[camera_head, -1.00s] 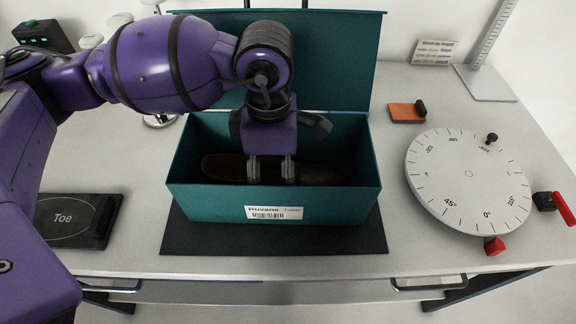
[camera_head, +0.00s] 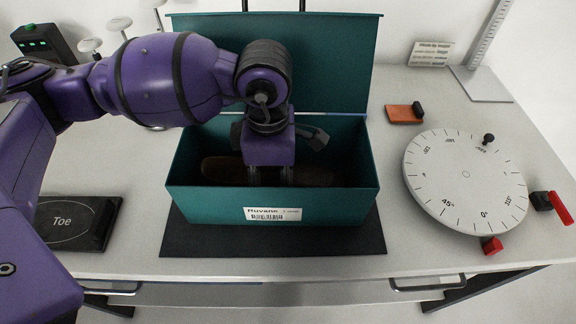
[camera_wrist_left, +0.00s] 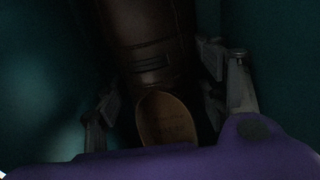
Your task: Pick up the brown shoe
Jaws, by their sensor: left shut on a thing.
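The brown shoe (camera_head: 222,169) lies inside the open teal shoe box (camera_head: 205,201), mostly behind the front wall and my gripper. In the left wrist view the shoe (camera_wrist_left: 153,45) runs up the picture, with its tan insole opening (camera_wrist_left: 166,118) near the bottom. My left gripper (camera_head: 271,180) points down into the box over the shoe's middle. Its fingers (camera_wrist_left: 165,105) stand on both sides of the shoe and are shut on it. The fingertips are hidden behind the box's front wall in the head view. My right gripper is not in view.
The box stands on a dark mat (camera_head: 350,238) with its lid (camera_head: 330,60) raised at the back. A round white turntable (camera_head: 465,190) is at the right, an orange pad (camera_head: 400,114) behind it. A black "Toe" plate (camera_head: 70,222) lies at the left.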

